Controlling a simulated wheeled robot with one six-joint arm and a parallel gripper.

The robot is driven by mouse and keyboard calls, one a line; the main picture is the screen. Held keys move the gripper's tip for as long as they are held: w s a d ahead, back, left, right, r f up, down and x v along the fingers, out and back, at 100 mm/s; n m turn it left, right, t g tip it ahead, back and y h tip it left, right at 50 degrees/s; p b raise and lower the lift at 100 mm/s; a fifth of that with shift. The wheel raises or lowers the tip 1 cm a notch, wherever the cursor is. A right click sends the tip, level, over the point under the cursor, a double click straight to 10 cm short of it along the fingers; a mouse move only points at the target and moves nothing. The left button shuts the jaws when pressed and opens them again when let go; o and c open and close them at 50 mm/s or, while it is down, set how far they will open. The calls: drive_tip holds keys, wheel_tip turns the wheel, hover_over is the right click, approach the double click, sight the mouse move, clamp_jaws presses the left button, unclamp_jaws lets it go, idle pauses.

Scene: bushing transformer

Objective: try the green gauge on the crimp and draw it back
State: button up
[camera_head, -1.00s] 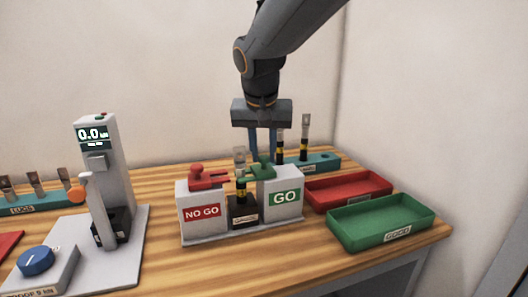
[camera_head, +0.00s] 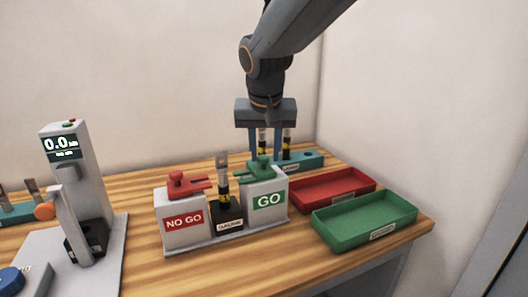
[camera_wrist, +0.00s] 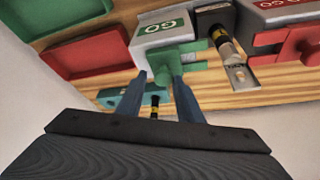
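The green gauge (camera_head: 261,171) sits on top of the white GO block (camera_head: 267,202), its prongs pointing left toward the crimp. The crimped piece (camera_head: 223,183), with a metal lug and a black-and-yellow body, stands upright in a black holder (camera_head: 227,216) between the blocks. The prongs appear apart from it. My gripper (camera_head: 265,156) points down at the green gauge with its fingers spread. In the wrist view, my fingertips (camera_wrist: 159,80) lie on either side of the green gauge's (camera_wrist: 188,53) near end. Whether they touch it is unclear. The crimped piece's lug (camera_wrist: 239,73) shows beside it.
The red gauge (camera_head: 178,184) rests on the NO GO block (camera_head: 185,226). A teal rack (camera_head: 312,160) with similar pieces stands behind my gripper. A red tray (camera_head: 333,190) and a green tray (camera_head: 364,220) lie right. A grey press (camera_head: 78,167) stands left.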

drive_tip(key=shift+s+a, duration=0.1)
idle(0.3)
drive_tip(key=b+v, duration=0.1)
drive_tip(key=v, duration=0.6)
drive_tip(key=shift+r, duration=0.4)
drive_tip(key=shift+s, duration=0.15)
